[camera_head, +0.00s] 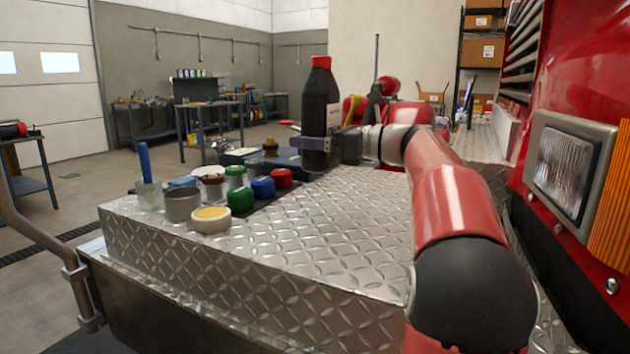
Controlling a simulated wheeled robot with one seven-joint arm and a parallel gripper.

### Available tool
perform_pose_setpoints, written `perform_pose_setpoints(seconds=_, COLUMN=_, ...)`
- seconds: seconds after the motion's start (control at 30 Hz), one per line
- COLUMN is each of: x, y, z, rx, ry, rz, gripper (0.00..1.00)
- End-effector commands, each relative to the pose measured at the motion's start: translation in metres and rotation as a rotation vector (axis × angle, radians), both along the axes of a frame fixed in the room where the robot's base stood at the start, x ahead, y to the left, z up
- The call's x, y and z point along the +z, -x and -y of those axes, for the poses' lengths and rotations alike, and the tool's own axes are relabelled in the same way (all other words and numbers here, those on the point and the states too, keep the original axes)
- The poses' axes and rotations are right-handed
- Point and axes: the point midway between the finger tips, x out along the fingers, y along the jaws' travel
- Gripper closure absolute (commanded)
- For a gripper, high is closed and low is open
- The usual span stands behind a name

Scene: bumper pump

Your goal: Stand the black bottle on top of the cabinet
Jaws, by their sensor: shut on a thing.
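The black bottle (320,102) has a red cap and a pale label on its right side. It is upright in the camera_head view, above the far part of the diamond-plate surface. My gripper (314,146) is shut around the lower part of the bottle, coming from the right. Whether the bottle's base touches the surface below cannot be told. No cabinet can be clearly made out; the diamond-plate top (320,235) may be part of the truck's bumper.
Several jars and cans stand at the left of the plate, including a green jar (240,200), a blue jar (262,187) and a yellow-topped tin (211,218). A blue-handled brush (145,162) stands in a cup. The plate's near middle is clear. The red truck (580,70) bounds the right.

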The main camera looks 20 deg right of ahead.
Motion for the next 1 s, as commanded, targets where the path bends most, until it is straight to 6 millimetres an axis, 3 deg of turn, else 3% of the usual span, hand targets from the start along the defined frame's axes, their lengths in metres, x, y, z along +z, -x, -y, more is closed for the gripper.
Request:
perform_pose_setpoints(seconds=0.2, x=-0.036, y=0.0, z=-0.001, rx=0.001, ry=-0.002, rz=0.002, gripper=0.71)
perform_pose_setpoints(seconds=0.43, x=-0.052, y=0.0, z=-0.001, rx=0.0, ry=0.0, rz=0.004, gripper=0.71)
perform_pose_setpoints(seconds=0.63, x=-0.077, y=0.0, z=0.0, rx=0.0, ry=-0.001, rz=0.002, gripper=0.71)
perform_pose_setpoints(seconds=1.0, x=-0.085, y=0.0, z=-0.001, rx=0.0, ry=0.001, rz=0.005, gripper=0.71)
